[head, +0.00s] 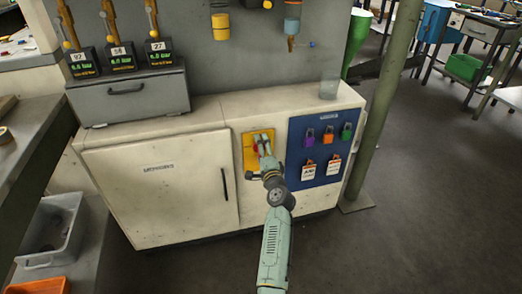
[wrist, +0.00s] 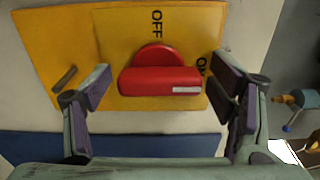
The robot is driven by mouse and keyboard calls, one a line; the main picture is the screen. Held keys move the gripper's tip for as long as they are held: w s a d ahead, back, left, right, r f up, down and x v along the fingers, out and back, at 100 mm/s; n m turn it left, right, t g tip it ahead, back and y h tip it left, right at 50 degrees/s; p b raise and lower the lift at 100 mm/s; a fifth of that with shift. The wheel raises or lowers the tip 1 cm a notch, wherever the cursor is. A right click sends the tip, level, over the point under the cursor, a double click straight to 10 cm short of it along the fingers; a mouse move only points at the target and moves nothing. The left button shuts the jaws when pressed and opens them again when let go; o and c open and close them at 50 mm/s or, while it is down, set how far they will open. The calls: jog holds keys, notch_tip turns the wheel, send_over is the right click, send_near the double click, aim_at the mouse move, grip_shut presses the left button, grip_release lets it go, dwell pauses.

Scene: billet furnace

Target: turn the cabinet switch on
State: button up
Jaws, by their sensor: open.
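The cabinet switch is a red rotary handle (wrist: 160,82) on a yellow plate (wrist: 120,28) in the wrist view. Its bar lies level in that picture, with a white mark at its right end. "OFF" stands above the handle; a partly hidden "ON" is at its right. In the head view the yellow plate (head: 248,162) is on the white cabinet's front, and my arm hides part of it. My gripper (wrist: 160,84) is open, with one finger at each end of the handle and nothing held. I cannot tell whether the fingers touch it.
A blue panel (head: 298,174) with padlocks and tags is right of the switch. The cabinet door (head: 160,190) with a black handle is left of it. A green post (head: 385,110) stands at the cabinet's right end. The floor at right is clear.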

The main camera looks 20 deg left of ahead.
jog(key=v, duration=1.2)
dwell(0.3)
